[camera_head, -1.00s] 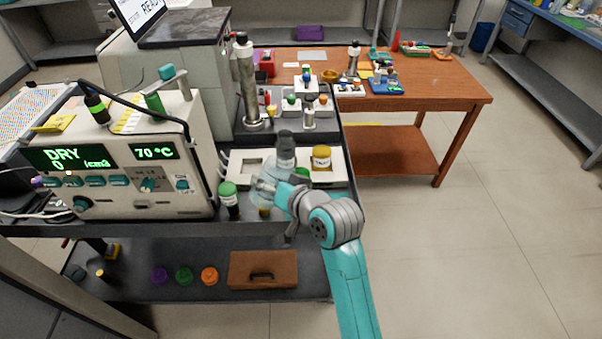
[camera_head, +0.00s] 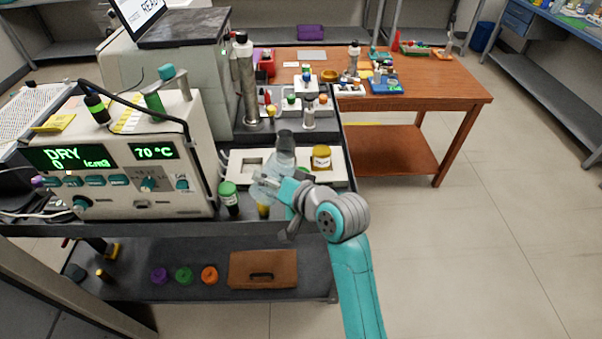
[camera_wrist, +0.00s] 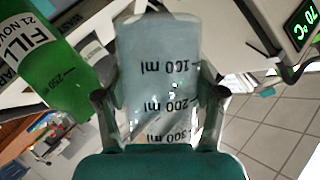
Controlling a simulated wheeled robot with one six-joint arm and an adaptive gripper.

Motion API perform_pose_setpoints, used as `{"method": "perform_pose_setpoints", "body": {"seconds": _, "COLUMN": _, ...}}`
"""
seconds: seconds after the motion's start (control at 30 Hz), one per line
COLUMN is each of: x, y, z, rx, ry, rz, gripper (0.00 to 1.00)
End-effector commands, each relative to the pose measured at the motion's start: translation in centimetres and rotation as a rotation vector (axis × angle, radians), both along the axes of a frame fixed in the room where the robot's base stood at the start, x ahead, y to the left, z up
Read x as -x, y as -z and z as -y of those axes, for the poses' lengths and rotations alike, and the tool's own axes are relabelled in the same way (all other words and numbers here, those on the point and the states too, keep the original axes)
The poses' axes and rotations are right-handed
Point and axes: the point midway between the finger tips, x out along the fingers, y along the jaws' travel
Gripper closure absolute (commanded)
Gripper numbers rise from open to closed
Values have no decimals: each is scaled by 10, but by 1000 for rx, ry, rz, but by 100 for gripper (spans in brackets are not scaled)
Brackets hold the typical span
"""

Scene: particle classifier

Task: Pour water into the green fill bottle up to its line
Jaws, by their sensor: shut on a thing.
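My gripper (camera_wrist: 160,110) is shut on a clear bottle (camera_wrist: 158,60) with black ml marks, one finger on each side. In the head view my gripper (camera_head: 275,184) holds this bottle (camera_head: 264,193) above the front of the cart's top, and it looks tilted. The green fill bottle (camera_wrist: 55,75), with a white FILL label and a 250 mark, stands close beside the held bottle in the wrist view, apart from it. Its fill level and mouth are not clear.
A dark bottle with a green cap (camera_head: 229,197) stands left of my gripper. A white holder (camera_head: 336,180) with a yellow-lidded jar (camera_head: 321,158) lies behind. The DRY display instrument (camera_head: 120,165) is at the left. The floor at right is clear.

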Motion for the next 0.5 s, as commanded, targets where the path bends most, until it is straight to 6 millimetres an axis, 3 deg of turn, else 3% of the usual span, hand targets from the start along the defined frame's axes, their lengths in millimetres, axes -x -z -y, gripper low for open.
{"method": "perform_pose_setpoints", "body": {"seconds": 0.5, "x": -1, "y": 1, "z": 1, "rx": -50, "ry": 0, "rz": -27, "gripper": 82}}
